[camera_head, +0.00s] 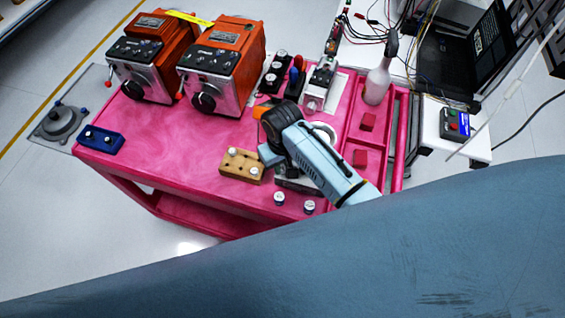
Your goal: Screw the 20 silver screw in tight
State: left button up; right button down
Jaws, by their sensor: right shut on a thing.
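A grey and dark device (297,184) shows partly from under my right arm. The wooden block (240,166) has holes and two silver-topped pieces standing in it. Two more small silver-topped pieces (279,198) stand at the cart's front edge. I cannot tell which piece is the 20 silver screw. My left gripper is out of view.
Two orange machines (220,70) stand at the back left of the pink cart (170,150). A blue block (100,137) lies at its left edge. A spray bottle (377,82) and red blocks (361,158) are at the right. The left middle is clear.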

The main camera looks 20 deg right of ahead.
jog(key=m, duration=0.5)
jog(key=shift+a, duration=0.15)
jog(key=m, duration=0.5)
jog(key=c, duration=1.2)
grip_release()
jog(key=shift+c, duration=0.4)
jog(key=shift+c, duration=0.2)
jog(key=shift+r, duration=0.1)
jog(key=shift+r+p, duration=1.2)
jog(key=shift+p, duration=0.3)
jog(key=shift+r, duration=2.45)
